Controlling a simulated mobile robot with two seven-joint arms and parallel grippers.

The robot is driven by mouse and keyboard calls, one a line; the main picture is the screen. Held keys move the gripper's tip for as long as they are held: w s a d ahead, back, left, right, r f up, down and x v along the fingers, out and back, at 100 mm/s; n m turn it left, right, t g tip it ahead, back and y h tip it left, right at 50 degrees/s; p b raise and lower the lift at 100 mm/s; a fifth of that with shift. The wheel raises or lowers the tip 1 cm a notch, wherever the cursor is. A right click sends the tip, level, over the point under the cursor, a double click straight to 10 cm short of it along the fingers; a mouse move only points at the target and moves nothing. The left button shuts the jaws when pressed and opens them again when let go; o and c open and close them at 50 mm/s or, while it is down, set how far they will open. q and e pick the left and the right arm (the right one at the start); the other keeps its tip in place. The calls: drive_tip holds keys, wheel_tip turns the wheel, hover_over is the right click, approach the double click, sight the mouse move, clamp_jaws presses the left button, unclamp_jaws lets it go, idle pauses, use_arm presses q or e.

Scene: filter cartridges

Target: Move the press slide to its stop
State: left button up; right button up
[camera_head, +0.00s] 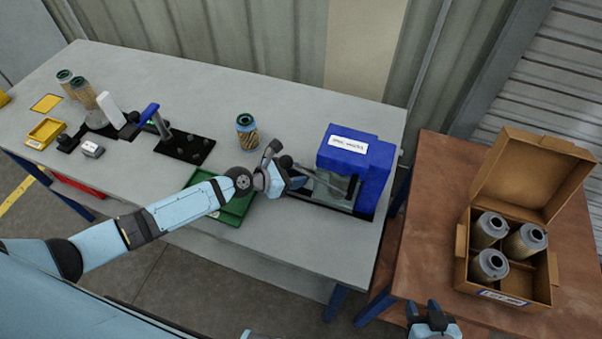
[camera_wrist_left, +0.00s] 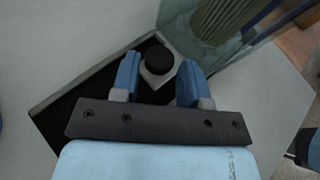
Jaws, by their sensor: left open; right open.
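The blue press (camera_head: 345,150) with a white label stands at the right end of the grey workbench, on a black base (camera_head: 362,213). A clear guard is at its front; behind it a pleated filter cartridge (camera_wrist_left: 222,20) shows in the left wrist view. A round black knob on a light block (camera_wrist_left: 158,62), seemingly the slide's handle, sits in a dark tray-like base. My left gripper (camera_head: 298,182) is at the press's left side, open, its blue fingers on either side of the knob; contact cannot be told. My right gripper (camera_head: 432,312) is open and empty near the bottom edge.
A green tray (camera_head: 235,213) lies under my left forearm. A lone cartridge (camera_head: 247,132) stands behind it. A black fixture with a blue handle (camera_head: 150,112) and more cartridges (camera_head: 82,93) are further left. An open cardboard box (camera_head: 462,262) with cartridges sits on the brown table.

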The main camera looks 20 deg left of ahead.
use_arm(q)
drive_tip(key=shift+x, duration=0.95)
drive_tip(key=shift+c, duration=0.2)
clamp_jaws()
